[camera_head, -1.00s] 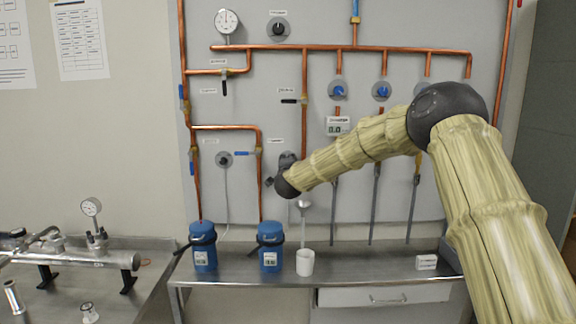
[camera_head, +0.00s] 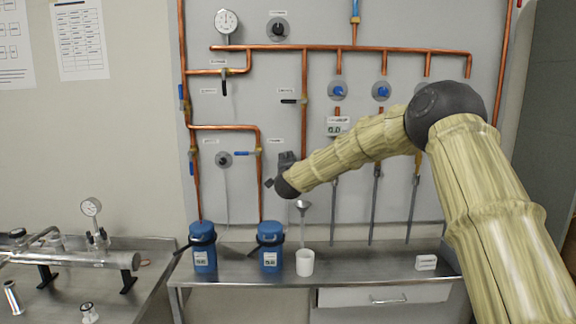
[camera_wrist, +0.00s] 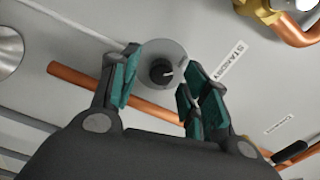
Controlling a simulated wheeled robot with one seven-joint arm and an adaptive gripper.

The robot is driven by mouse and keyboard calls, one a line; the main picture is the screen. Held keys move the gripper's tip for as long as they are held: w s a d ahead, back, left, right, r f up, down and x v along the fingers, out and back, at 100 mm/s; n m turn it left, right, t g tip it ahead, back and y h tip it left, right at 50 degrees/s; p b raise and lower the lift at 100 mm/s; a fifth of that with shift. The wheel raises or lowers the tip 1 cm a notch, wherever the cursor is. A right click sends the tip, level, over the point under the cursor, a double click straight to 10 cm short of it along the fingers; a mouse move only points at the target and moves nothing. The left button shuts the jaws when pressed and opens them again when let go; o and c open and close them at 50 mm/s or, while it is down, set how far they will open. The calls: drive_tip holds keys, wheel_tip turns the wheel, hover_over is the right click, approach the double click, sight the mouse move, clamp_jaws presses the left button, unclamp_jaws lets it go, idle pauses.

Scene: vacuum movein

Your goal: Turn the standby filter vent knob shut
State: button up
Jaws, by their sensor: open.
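In the wrist view, a round black knob (camera_wrist: 161,71) with a white pointer mark sits on a grey disc on the panel. A label reading STANDBY (camera_wrist: 231,62) is beside it. My gripper (camera_wrist: 160,84) is open, with one finger on each side of the knob in the picture. I cannot tell whether either finger touches it. In the head view, my gripper (camera_head: 279,174) is at the panel, right of another black knob (camera_head: 224,159). The standby knob is not visible there; my gripper and wrist seem to cover it.
Copper pipes (camera_head: 282,47) with valves run around the work area. Two blue canisters (camera_head: 203,258) stand on the metal bench (camera_head: 345,269). A gauge (camera_head: 227,22) is at upper left.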

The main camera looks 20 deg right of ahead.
drive_tip(key=v, duration=1.2)
idle(0.3)
